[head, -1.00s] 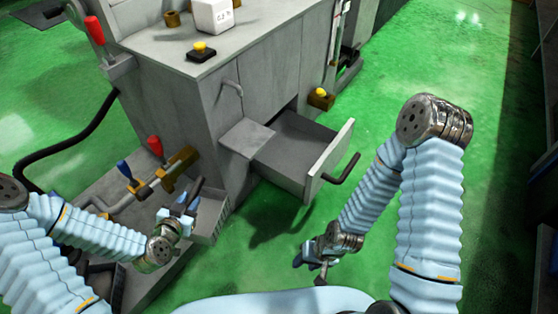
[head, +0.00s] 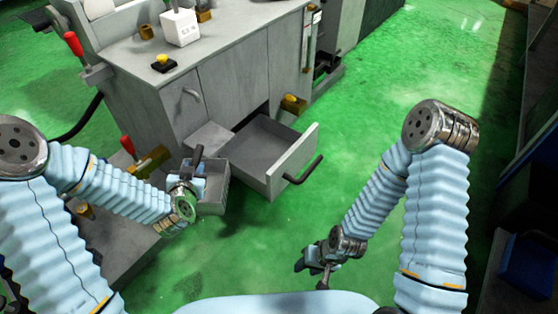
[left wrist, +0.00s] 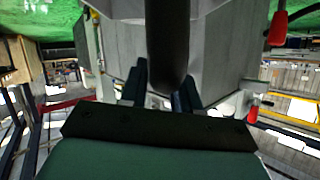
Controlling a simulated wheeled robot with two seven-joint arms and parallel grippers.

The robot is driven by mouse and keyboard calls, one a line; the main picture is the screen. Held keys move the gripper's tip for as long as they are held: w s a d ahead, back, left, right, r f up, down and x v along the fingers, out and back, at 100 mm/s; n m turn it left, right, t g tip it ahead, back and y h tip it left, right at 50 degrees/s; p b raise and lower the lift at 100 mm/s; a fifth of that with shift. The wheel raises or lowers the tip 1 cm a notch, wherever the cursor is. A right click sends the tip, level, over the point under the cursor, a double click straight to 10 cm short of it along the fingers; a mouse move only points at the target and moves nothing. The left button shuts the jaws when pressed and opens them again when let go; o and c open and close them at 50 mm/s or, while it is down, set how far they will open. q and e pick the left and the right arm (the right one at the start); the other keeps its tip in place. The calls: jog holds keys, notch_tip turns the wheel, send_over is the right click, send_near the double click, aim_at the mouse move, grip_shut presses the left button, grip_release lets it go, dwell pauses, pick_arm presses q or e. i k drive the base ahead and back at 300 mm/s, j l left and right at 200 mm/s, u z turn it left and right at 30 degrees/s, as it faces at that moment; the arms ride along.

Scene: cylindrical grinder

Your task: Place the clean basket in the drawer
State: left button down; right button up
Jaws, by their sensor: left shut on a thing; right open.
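The basket (head: 213,190) is a small grey open box with a dark upright handle (head: 198,157). My left gripper (head: 190,178) is shut on the basket's handle and holds the basket in the air, left of the drawer. In the left wrist view the dark handle (left wrist: 167,45) stands between the fingers. The drawer (head: 262,150) is pulled out of the grey cabinet, looks empty inside, and has a dark bar handle on its front. My right gripper (head: 317,262) is open and empty, low over the floor in front of the drawer.
The grey machine cabinet (head: 233,85) stands behind the drawer. A small grey ledge (head: 208,137) lies left of the drawer. A white box (head: 180,27) and a yellow button (head: 163,60) are on the cabinet top. Green floor (head: 400,75) is clear to the right.

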aim_at(267, 155)
jog(key=i+l, duration=0.1)
jog(key=l, duration=0.4)
jog(key=i+l+u, duration=0.1)
jog(key=l, duration=0.4)
jog(key=i+l+u, duration=0.1)
jog(key=i+l, duration=0.2)
jog(key=i+l+u, duration=0.1)
jog(key=i+l, duration=0.15)
jog(key=l, duration=0.15)
jog(key=i+l+u, duration=0.1)
jog(key=i+l, duration=0.2)
jog(key=i+l+u, duration=0.1)
jog(key=i+l, duration=0.15)
jog(key=l, duration=0.25)
jog(key=i+l+u, duration=0.1)
jog(key=l, duration=0.35)
jog(key=i, duration=0.1)
